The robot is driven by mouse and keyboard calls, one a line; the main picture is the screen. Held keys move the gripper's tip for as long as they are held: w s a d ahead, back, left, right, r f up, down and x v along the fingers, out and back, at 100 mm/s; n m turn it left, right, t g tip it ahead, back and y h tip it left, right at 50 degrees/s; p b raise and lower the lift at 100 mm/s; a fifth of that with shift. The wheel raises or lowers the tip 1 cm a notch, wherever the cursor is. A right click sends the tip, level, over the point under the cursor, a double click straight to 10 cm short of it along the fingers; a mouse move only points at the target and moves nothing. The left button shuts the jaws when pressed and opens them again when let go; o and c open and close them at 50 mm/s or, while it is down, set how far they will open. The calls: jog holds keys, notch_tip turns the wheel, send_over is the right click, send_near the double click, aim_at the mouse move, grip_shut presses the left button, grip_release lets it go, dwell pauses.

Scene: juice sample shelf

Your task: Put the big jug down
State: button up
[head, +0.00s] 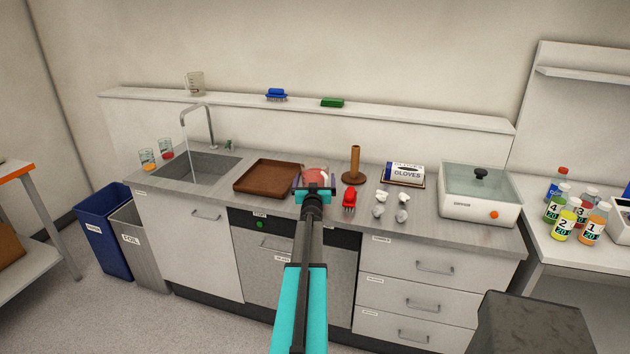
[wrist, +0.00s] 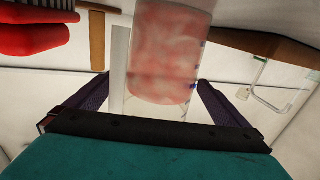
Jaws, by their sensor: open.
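The big jug appears to be the clear vessel with pinkish-red contents (head: 315,174). It is on the counter, just beyond my gripper (head: 314,187), which partly hides it. In the wrist view the jug (wrist: 172,50) shows between the two dark fingers of my gripper (wrist: 152,84). The fingers are spread, with a visible gap on either side of the jug. Its base is hidden in the head view.
A brown tray (head: 268,178) lies close to the left of the jug. A red object (head: 349,199) and a brown post on a round base (head: 354,165) stand to the right. Another clear jug (head: 194,84) is on the back ledge. The sink (head: 193,166) is farther left.

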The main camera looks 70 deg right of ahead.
jog(key=shift+b+v, duration=1.6)
jog(key=shift+v, duration=3.75)
